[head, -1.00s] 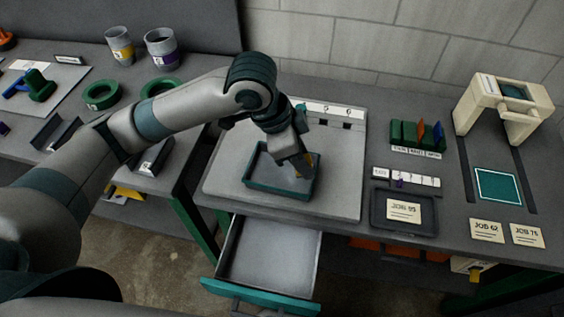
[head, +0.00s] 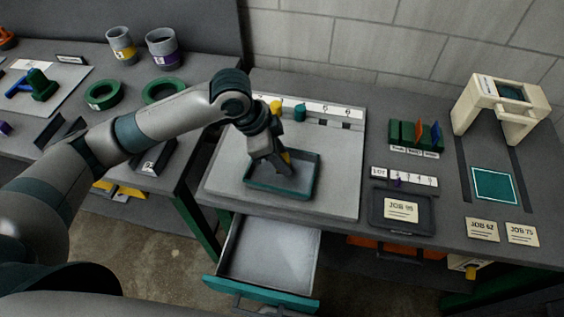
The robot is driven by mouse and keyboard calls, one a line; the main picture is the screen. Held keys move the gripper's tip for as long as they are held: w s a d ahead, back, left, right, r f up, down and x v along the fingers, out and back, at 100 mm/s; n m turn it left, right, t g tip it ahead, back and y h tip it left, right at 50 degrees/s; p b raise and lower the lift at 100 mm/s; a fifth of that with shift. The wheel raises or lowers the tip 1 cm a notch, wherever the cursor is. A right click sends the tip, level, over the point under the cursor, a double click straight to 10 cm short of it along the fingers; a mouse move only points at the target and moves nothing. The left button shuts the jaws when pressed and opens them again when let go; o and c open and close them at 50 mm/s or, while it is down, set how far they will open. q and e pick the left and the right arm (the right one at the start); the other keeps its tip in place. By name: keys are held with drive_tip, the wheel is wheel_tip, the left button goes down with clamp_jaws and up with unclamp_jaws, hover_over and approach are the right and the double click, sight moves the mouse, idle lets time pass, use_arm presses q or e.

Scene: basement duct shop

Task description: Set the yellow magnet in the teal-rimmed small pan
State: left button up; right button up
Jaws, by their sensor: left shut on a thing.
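The teal-rimmed small pan (head: 316,176) sits on the pale grey board in the middle of the bench. My left gripper (head: 281,168) points down over the pan, around its middle. It is shut on a yellow piece, seemingly the yellow magnet (head: 287,157), which is mostly hidden by the fingers. I cannot tell whether the magnet touches the pan floor. Another yellow piece (head: 277,107) and a teal piece (head: 299,112) stand at the white numbered strip (head: 335,110) behind the pan. My right gripper is not in view.
An open drawer (head: 268,255) with a teal front juts out below the board. To the right are a dark tray with a job card (head: 401,211), green slotted holder (head: 408,134) and cream stand (head: 500,105).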

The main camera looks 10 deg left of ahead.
use_arm(q)
drive_tip(key=shift+f, duration=1.25)
drive_tip(key=o, duration=1.1)
drive_tip(key=shift+f, duration=0.1)
drive_tip(key=shift+c, duration=0.2)
drive_tip(key=b+v, duration=0.1)
drive_tip(key=v, duration=1.1)
drive_tip(key=shift+d, duration=0.1)
